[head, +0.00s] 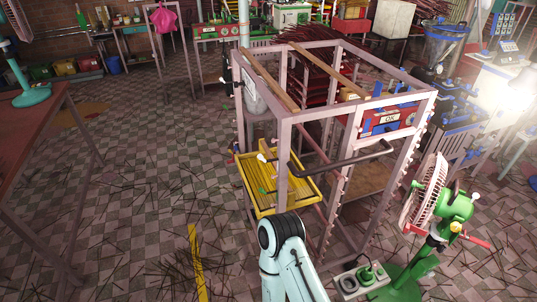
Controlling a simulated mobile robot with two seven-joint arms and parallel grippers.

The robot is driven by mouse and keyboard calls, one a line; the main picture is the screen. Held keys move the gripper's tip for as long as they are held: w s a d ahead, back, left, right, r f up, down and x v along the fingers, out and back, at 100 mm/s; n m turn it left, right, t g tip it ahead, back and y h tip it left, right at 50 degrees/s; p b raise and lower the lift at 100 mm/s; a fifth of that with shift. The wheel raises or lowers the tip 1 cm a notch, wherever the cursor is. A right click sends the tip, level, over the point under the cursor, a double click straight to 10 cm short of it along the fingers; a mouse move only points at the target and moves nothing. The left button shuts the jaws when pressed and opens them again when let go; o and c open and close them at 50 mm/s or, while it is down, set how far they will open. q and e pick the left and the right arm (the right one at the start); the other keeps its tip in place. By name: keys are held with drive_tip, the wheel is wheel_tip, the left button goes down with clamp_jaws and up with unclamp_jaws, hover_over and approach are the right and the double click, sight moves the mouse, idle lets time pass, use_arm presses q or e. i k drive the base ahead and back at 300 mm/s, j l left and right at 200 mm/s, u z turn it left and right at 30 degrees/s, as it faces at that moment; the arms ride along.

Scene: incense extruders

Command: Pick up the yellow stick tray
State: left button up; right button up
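The yellow stick tray (253,174) sits at the near left side of a pale pink metal rack (346,122). It is slatted and looks slightly tilted, with part of it sticking out of the frame. A rack post crosses in front of it and hides a strip of it. Small white and green bits show at the tray. One of my arms rises from the bottom middle, its black-ringed joint just below the tray's near end. I cannot see a gripper on it, and no other gripper shows.
A green fan (455,205) stands right of the rack, near a switch box (360,280) on the floor. A dark bar (345,160) crosses the rack's front. A brown table (35,135) stands at left. Checkered floor between is open, with scattered sticks.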

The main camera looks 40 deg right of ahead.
sight(258, 173)
drive_tip(key=i+j+z, duration=0.1)
drive_tip(key=z, duration=0.35)
drive_tip(key=i+j+z, duration=0.25)
drive_tip(key=z, duration=0.2)
drive_tip(key=i+j+z, duration=0.2)
drive_tip(key=z, duration=0.3)
drive_tip(key=i+j+z, duration=0.1)
drive_tip(key=z, duration=0.35)
drive_tip(key=i+j+z, duration=0.1)
drive_tip(key=j+z, duration=0.5)
drive_tip(key=z, duration=0.25)
drive_tip(key=j+z, duration=0.35)
drive_tip(key=i+j+z, duration=0.1)
drive_tip(key=j+z, duration=0.4)
drive_tip(key=z, duration=0.25)
